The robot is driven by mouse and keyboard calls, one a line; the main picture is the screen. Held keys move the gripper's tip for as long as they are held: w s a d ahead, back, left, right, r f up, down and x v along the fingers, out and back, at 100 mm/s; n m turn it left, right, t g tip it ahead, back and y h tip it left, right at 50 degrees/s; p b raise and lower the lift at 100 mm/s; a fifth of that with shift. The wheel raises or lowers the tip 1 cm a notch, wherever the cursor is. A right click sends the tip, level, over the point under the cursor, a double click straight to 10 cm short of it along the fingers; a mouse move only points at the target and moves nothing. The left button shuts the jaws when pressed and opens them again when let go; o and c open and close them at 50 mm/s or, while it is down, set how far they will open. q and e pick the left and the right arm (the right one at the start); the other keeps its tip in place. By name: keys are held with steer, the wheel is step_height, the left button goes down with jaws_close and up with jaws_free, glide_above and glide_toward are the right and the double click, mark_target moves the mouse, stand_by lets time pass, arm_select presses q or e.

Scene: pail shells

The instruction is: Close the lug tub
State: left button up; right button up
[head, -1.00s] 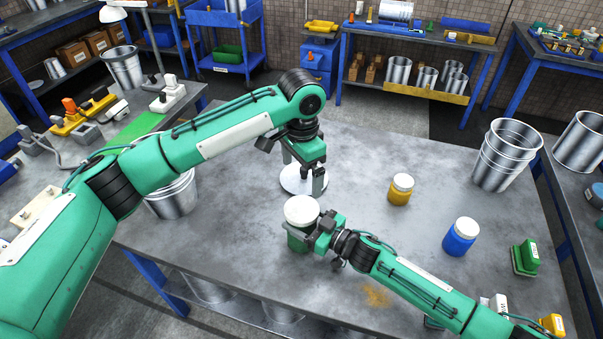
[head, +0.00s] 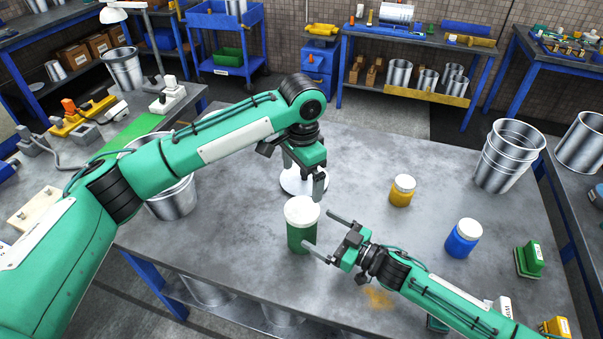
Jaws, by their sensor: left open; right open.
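A green tub (head: 301,238) with a white top (head: 302,209) stands upright near the table's middle front. I cannot tell which container is the lug tub; this one is nearest my grippers. A round white disc (head: 296,186) lies just behind it, partly hidden by my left gripper (head: 305,178). That gripper is open, pointing down above the disc, with one finger close behind the tub's top. My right gripper (head: 328,234) is open at the tub's right side. Its fingers point at the tub, and its nearer fingertip is close to the green wall; I cannot tell whether they touch.
A yellow jar (head: 401,193) and a blue jar (head: 462,239), both white-topped, stand to the right. Metal pails (head: 505,160) stand at the back right, and another (head: 172,198) is behind my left arm. A green block (head: 529,260) sits at the right edge.

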steer(key=b+v, duration=0.1)
steer(key=v, duration=0.6)
stand_by(0.3)
